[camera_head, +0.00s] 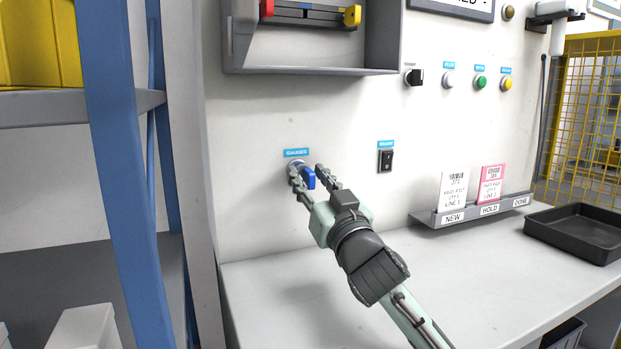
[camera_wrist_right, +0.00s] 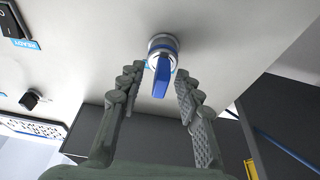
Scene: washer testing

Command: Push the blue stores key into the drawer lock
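A blue key-like piece (camera_head: 309,179) sits at a round metal fitting on the white panel, under a blue label that seems to read GAUGES (camera_head: 297,152). In the right wrist view the blue piece (camera_wrist_right: 161,78) sticks out from a silver ring (camera_wrist_right: 162,44). I cannot tell whether it is the stores key or a selector knob. My right gripper (camera_head: 307,171) is open, its fingers on either side of the blue piece with visible gaps in the wrist view. No separate drawer lock is identifiable. My left gripper is not in view.
A black rocker switch (camera_head: 386,160) is right of the gripper. A card rack (camera_head: 470,211) and a black tray (camera_head: 580,233) are on the worktop (camera_head: 290,300). A grey shelf box (camera_head: 380,50) juts out above. A blue post (camera_head: 120,170) stands at left.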

